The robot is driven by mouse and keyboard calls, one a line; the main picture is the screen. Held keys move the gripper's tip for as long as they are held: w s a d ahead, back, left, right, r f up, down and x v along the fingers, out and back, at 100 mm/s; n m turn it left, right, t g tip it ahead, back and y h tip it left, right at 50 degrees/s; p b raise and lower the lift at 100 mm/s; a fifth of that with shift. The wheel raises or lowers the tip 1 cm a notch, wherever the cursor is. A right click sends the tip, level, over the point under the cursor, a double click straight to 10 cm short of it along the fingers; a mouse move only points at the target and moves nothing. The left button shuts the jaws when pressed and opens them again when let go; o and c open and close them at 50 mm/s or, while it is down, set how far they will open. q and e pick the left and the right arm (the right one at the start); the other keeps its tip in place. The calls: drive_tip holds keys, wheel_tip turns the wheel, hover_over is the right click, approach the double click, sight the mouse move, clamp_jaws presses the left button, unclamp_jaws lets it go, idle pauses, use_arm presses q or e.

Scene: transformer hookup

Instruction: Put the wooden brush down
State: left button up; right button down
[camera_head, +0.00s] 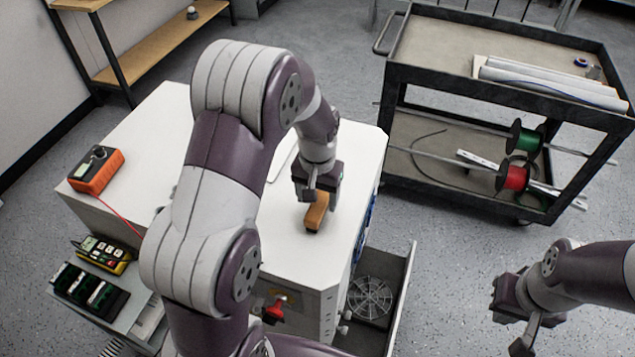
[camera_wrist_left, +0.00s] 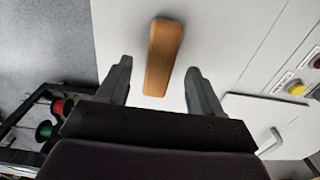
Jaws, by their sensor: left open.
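The wooden brush (camera_head: 317,213) is an orange-brown block on the white cabinet top (camera_head: 345,160), near its right side. In the left wrist view the brush (camera_wrist_left: 163,55) shows as a long narrow bar, its near end between the two fingers with gaps on both sides. My left gripper (camera_head: 318,192) points down at the brush and is open, its fingers apart from it. Part of the brush is hidden behind the gripper in the head view. My right gripper (camera_head: 512,322) is at the lower right over the floor, open and empty.
An orange meter (camera_head: 97,170) sits at the cabinet's left edge, with a yellow device (camera_head: 104,254) below it. A black cart (camera_head: 405,85) with green (camera_head: 524,138) and red (camera_head: 513,177) spools stands at the right. An open drawer (camera_head: 399,300) juts from the cabinet.

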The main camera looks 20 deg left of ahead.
sight(318, 205)
use_arm(q)
wheel_tip(318, 205, up, 7)
drive_tip(key=s+d+f+t, duration=0.1)
drive_tip(key=s+d+f, duration=0.1)
drive_tip(key=s, duration=1.1)
drive_tip(key=shift+s+d+f+m, duration=0.2)
drive_tip(key=shift+s+d+m, duration=0.1)
drive_tip(key=shift+m, duration=0.1)
drive_tip(key=shift+r+p, duration=0.45)
drive_tip(key=shift+r, duration=0.05)
drive_tip(key=shift+s, duration=0.1)
